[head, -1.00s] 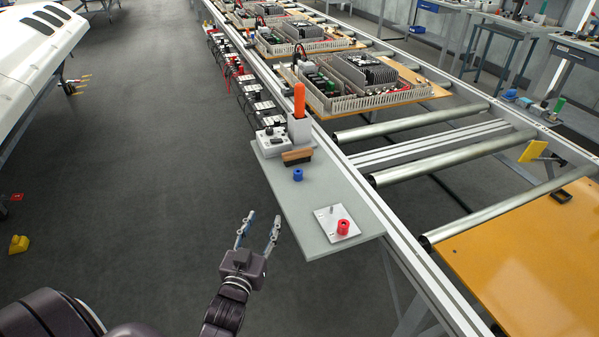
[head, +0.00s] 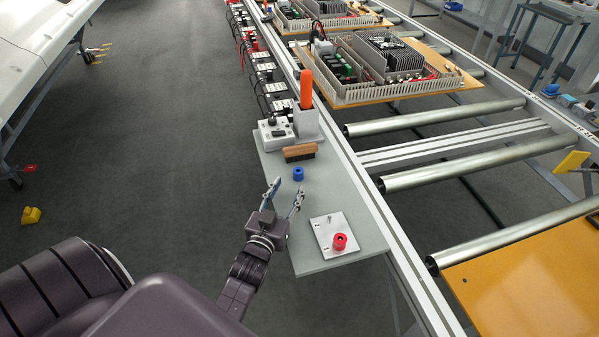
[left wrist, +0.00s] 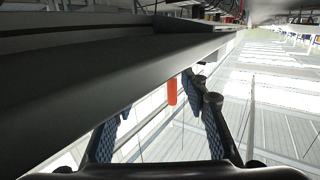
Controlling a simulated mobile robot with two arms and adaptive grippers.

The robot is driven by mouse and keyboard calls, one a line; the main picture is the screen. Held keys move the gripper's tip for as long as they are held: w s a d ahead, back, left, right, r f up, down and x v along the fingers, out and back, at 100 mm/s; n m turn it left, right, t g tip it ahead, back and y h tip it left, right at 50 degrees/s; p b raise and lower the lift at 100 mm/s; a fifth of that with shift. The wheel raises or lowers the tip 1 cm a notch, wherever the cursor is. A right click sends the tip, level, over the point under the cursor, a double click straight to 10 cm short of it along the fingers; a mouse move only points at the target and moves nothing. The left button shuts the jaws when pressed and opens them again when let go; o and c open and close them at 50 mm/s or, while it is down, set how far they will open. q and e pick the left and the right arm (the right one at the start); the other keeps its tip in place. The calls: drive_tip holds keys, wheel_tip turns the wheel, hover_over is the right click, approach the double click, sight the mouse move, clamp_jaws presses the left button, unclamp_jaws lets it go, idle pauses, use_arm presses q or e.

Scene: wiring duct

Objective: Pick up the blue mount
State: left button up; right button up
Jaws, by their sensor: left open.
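The blue mount (head: 298,174) is a small blue cylinder standing on the grey shelf, just in front of a wooden-backed brush. My left gripper (head: 286,188) is open and empty, its two fingers pointing toward the mount from the near side at the shelf's left edge. The fingertips appear just short of the mount in the head view; their height above the shelf is hard to judge. In the left wrist view, the spread fingers (left wrist: 160,125) show with blue pads, and I cannot make out the mount clearly there. My right gripper is not in view.
The grey shelf (head: 345,203) also holds a metal plate (head: 325,228) with a peg, a red mount (head: 340,241), the brush (head: 300,152), a grey holder (head: 306,124) with an orange handle (head: 306,88), and a white device (head: 275,133). A roller conveyor (head: 440,178) runs along the right.

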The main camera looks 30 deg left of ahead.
sight(297, 175)
use_arm(q)
drive_tip(key=shift+w+a, duration=0.1)
drive_tip(key=shift+w, duration=0.45)
drive_tip(key=x, duration=0.3)
drive_tip(key=shift+w, duration=0.3)
drive_tip(key=shift+w+f, duration=0.1)
drive_tip(key=shift+w, duration=0.35)
drive_tip(key=c, duration=0.9)
drive_tip(key=shift+c, duration=0.5)
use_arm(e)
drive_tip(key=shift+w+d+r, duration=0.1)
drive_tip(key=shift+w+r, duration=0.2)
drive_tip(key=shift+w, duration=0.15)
use_arm(q)
drive_tip(key=shift+p, duration=0.3)
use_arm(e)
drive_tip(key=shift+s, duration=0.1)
